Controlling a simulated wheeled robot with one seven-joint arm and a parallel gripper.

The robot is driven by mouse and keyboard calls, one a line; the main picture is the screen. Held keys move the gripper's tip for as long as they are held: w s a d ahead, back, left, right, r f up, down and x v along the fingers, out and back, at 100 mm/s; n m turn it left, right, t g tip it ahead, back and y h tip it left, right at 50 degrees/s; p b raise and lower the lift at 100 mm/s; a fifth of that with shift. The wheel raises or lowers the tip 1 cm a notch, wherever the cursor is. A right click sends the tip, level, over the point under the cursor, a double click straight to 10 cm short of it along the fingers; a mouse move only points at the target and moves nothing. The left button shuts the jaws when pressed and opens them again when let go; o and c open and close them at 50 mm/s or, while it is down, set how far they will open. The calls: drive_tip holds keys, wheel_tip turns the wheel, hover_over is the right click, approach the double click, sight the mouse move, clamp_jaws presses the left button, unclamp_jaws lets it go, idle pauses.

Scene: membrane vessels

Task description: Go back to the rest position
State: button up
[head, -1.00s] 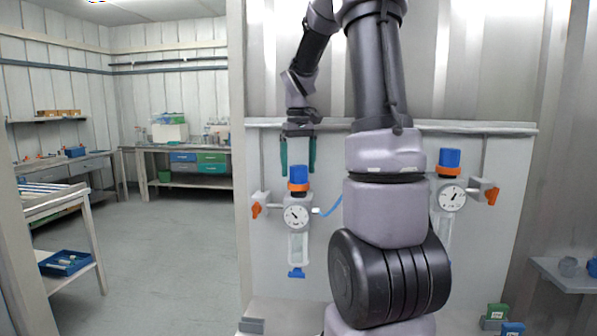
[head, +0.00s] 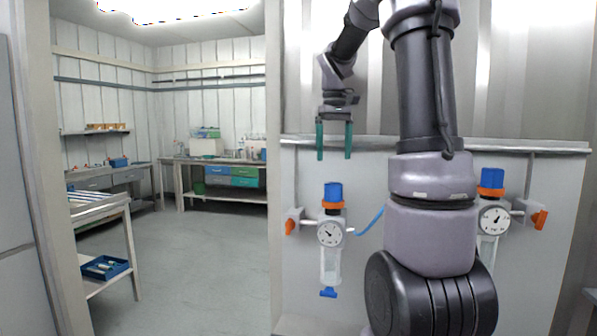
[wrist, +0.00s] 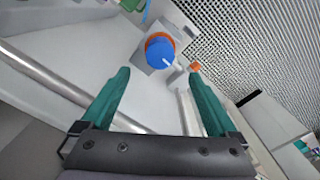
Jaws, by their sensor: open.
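My gripper (head: 334,156) hangs pointing down in the head view, with its two green fingers apart and nothing between them. It is above the left vessel (head: 331,258), clear of its blue cap (head: 332,192). That vessel has an orange collar, a round gauge, a clear body and a blue lower fitting. In the wrist view the green fingers (wrist: 158,88) are spread wide. A blue cap (wrist: 160,53) with an orange ring shows beyond them, apart from both.
A second vessel (head: 492,214) with a blue cap and gauge is at the right, partly behind my arm. A rail (head: 480,145) runs across the panel. A shelf unit with a blue tray (head: 105,267) stands at the left. The floor (head: 200,275) there is open.

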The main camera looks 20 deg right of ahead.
drive_tip(key=s+a+m+t+y, duration=0.15)
drive_tip(key=s+a+t, duration=0.35)
drive_tip(key=s, duration=0.5)
drive_tip(key=s+a+m+t+y, duration=0.1)
drive_tip(key=s+a+m+t, duration=0.15)
drive_tip(key=s+a, duration=0.65)
drive_tip(key=n+g+h, duration=0.3)
drive_tip(key=n+g, duration=0.1)
drive_tip(key=g, duration=0.4)
hover_over(333, 183)
drive_tip(key=shift+s+a+f+t+y, duration=0.1)
drive_tip(key=shift+s+t+y, duration=0.15)
wheel_tip(333, 183, down, 11)
drive_tip(key=shift+r, duration=0.1)
